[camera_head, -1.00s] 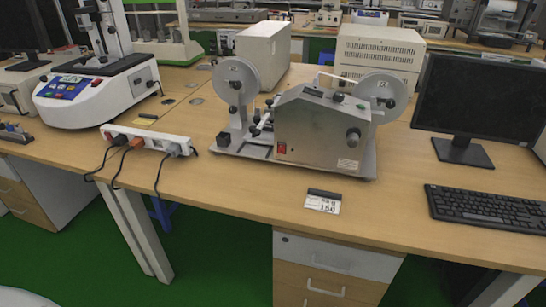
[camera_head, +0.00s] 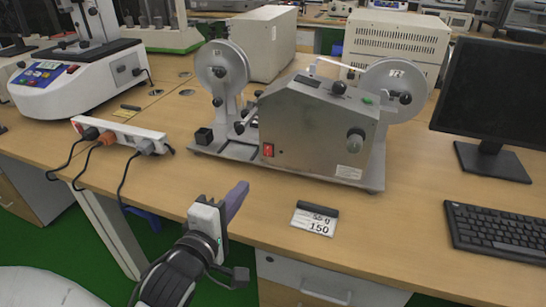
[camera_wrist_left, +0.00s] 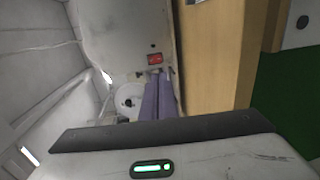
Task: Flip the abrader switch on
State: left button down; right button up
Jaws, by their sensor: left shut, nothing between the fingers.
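The abrader (camera_head: 315,125) is a grey metal machine with two reels, standing on the table. Its small red switch (camera_head: 268,150) is low on the left of the front face. The switch also shows in the left wrist view (camera_wrist_left: 154,59), just beyond the fingertips. My left gripper (camera_head: 240,190) has purple fingers and is shut and empty. It is in front of the abrader, below and left of the switch in the head view, apart from it. In the left wrist view, its fingers (camera_wrist_left: 159,78) lie side by side. My right gripper is not in view.
A white power strip (camera_head: 118,135) with plugs lies left of the abrader on the wooden table (camera_head: 400,215). A label card (camera_head: 314,219) lies in front. A monitor (camera_head: 490,95) and keyboard (camera_head: 495,232) stand right. A white instrument (camera_head: 75,85) is at the left.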

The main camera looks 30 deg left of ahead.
aim_at(267, 155)
pick_arm(q)
jog(key=shift+s+r, duration=0.1)
jog(key=shift+s, duration=0.2)
jog(key=shift+w, duration=0.35)
jog(key=x, duration=1.3)
jog(key=shift+w+f, duration=0.2)
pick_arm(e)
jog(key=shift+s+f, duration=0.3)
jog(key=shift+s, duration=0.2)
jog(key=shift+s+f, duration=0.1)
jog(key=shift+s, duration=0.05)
